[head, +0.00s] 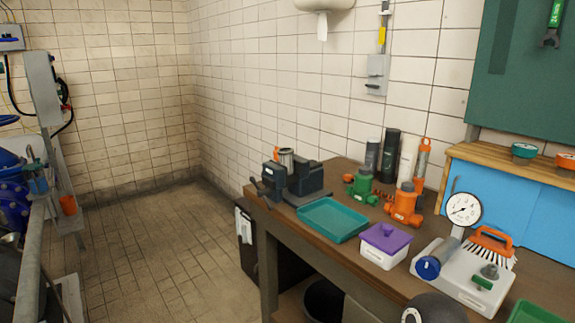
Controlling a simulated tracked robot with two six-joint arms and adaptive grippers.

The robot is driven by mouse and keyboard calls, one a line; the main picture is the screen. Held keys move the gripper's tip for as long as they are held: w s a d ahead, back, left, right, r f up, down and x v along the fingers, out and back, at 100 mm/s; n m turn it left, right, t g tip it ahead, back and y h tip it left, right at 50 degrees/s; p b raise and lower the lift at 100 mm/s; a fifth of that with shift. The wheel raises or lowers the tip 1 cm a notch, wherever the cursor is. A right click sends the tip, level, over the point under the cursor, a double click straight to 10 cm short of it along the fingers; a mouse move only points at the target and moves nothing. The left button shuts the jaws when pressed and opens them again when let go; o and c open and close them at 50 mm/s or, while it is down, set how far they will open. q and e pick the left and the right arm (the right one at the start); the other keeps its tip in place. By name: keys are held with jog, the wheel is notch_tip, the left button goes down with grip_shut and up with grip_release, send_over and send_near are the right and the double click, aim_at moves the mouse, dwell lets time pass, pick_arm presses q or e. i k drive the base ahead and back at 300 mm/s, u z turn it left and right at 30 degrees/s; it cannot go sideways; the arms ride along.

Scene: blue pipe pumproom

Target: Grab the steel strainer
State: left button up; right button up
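A small steel-coloured cylinder (287,157) stands upright at the jaws of a dark bench vise (302,183), at the far left end of the workbench. It looks like the steel strainer, but it is too small to see any mesh. Its lower part is hidden by the vise. A taller grey cylinder with orange ends (422,160) stands at the back of the bench near the wall. Neither of my grippers is in view.
The wooden workbench (345,258) also holds a teal tray (332,220), a purple-lidded tub (384,245), green (362,186) and orange (405,206) valve bodies, and a pressure gauge (464,209). Blue pipework (12,200) stands at left. The tiled floor between is clear.

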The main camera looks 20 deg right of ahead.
aim_at(286, 162)
jog(key=z, duration=0.05)
jog(key=i, duration=1)
jog(key=u, duration=0.05)
